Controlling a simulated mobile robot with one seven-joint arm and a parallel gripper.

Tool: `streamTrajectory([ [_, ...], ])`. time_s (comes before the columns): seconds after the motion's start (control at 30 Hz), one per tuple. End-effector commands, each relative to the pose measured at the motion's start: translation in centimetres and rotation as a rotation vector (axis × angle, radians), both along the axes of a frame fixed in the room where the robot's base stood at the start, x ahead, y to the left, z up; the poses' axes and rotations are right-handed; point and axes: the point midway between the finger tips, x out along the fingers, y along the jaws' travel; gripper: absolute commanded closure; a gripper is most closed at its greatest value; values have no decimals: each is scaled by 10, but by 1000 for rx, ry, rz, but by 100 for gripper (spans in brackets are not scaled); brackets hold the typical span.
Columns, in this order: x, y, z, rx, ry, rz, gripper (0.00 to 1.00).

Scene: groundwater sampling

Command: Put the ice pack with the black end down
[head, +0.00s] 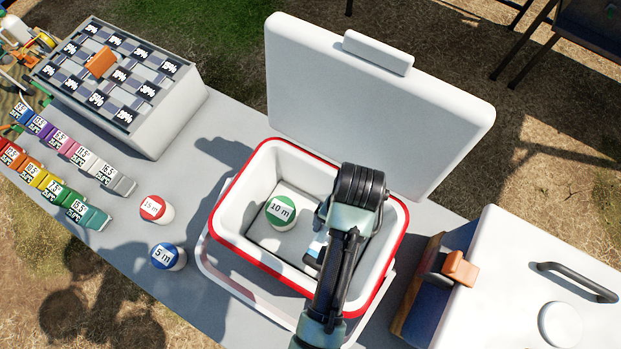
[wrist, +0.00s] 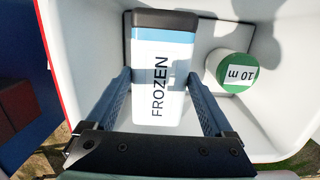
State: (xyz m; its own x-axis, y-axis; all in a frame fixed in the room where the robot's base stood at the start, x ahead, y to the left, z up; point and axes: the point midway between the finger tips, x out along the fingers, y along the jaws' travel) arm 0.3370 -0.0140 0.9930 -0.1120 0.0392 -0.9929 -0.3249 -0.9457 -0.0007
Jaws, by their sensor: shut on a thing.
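The ice pack (wrist: 160,92) is white and blue with the word FROZEN and a black end (wrist: 162,18). My gripper (wrist: 161,78) is shut on its sides, with the black end pointing away from my palm. The pack is inside the open white cooler (head: 228,222) with a red rim. In the head view only a small piece of the pack (head: 317,243) shows beside my arm, which hides the rest. I cannot tell whether the pack touches the cooler floor.
A green-lidded 10 m bottle (head: 281,211) stands in the cooler, left of the pack; it also shows in the wrist view (wrist: 231,70). The cooler lid (head: 385,110) is raised behind. Red-lidded (head: 155,209) and blue-lidded (head: 168,256) bottles stand on the table to the left.

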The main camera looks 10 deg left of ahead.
Motion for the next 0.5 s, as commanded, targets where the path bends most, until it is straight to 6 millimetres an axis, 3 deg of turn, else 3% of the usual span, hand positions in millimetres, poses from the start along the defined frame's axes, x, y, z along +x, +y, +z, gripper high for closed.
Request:
streamTrajectory([
  [0.17, 0, 0, -7, 0, 1, 0, 91],
  [0.5, 0, 0, -57, 0, 0, 0, 91],
])
